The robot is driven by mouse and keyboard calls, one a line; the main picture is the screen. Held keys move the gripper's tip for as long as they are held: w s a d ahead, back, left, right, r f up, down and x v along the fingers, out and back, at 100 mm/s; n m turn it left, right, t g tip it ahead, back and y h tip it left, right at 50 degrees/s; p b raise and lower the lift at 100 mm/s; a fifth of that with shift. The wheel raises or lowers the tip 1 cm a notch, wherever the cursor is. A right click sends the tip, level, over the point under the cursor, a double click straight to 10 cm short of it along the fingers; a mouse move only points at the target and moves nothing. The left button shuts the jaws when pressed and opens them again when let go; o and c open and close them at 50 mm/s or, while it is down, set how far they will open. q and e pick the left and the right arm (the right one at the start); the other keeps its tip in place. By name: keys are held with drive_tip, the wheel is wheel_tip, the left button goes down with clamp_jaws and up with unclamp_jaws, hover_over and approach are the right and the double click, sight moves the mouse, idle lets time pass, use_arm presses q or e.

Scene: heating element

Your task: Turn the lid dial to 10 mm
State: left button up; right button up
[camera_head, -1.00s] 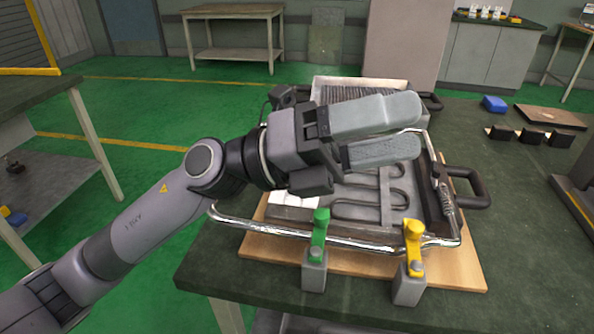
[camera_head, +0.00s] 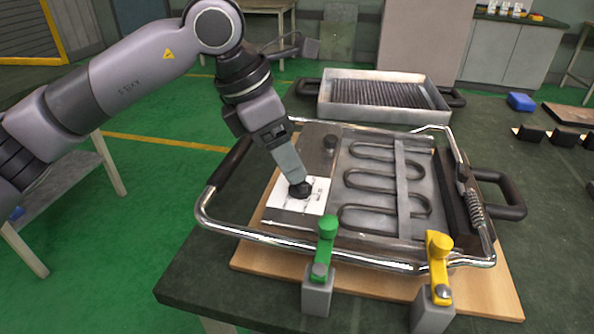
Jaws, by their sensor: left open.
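The heating element lid (camera_head: 423,228) lies on a wooden board, with dark coiled tubing and a chrome frame. The lid dial (camera_head: 300,190) is a small black knob on a white scale plate (camera_head: 282,194) at the lid's left side. My left gripper (camera_head: 296,180) points down from above with its fingertips at the dial. It is open; the fingers overlap in this view, and I cannot tell whether they touch the knob. The scale's marks are too small to read. My right gripper is not in view.
A ribbed metal tray (camera_head: 385,112) is behind the lid. A blue block (camera_head: 521,102) lies at right.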

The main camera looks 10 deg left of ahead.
use_arm(q)
drive_tip(key=shift+x, duration=2.35)
drive_tip(key=shift+r, duration=0.1)
drive_tip(key=c, duration=1.1)
drive_tip(key=shift+o, duration=0.2)
drive_tip(key=m+g, duration=0.1)
drive_tip(key=m, duration=0.1)
drive_tip(key=m+g, duration=0.1)
drive_tip(key=m, duration=0.2)
drive_tip(key=shift+w+m+h+p, duration=0.15)
drive_tip(key=shift+m+h+p, duration=0.15)
drive_tip(key=shift+h, duration=0.1)
drive_tip(key=m+g, duration=0.1)
drive_tip(key=m, duration=0.2)
drive_tip(key=shift+w+r+p, duration=0.1)
drive_tip(key=shift+p, duration=0.25)
drive_tip(key=shift+m+g+y, duration=0.3)
drive_tip(key=shift+m+g, duration=0.3)
drive_tip(key=shift+m, duration=0.9)
